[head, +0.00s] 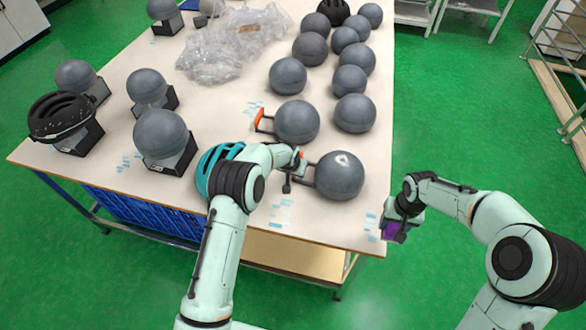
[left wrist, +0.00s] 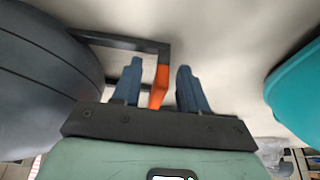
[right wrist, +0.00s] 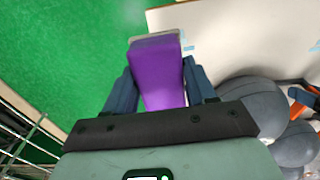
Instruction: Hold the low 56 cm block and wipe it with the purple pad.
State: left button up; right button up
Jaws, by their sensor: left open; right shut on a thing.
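A round grey block (head: 339,176) with a dark handle rests near the table's front right corner; no size marking is readable. My left gripper (head: 297,168) is at this handle. In the left wrist view its open fingers stand either side of the handle's orange grip (left wrist: 159,86), with the grey block (left wrist: 45,85) at the left. My right gripper (head: 397,222) is shut on the purple pad (head: 393,230), off the table's right edge and apart from the block. The pad also shows between the fingers in the right wrist view (right wrist: 158,75).
Another grey block (head: 297,120) with an orange handle stands just behind, with several grey balls beyond. A teal helmet (head: 217,160) sits close to my left arm. Grey blocks on dark stands and a black helmet (head: 58,115) are at left. Clear plastic (head: 215,57) lies behind.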

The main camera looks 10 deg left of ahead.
pick_arm(q)
jog(key=shift+w+f, duration=0.15)
jog(key=shift+f, duration=0.2)
grip_shut()
dwell(1.2)
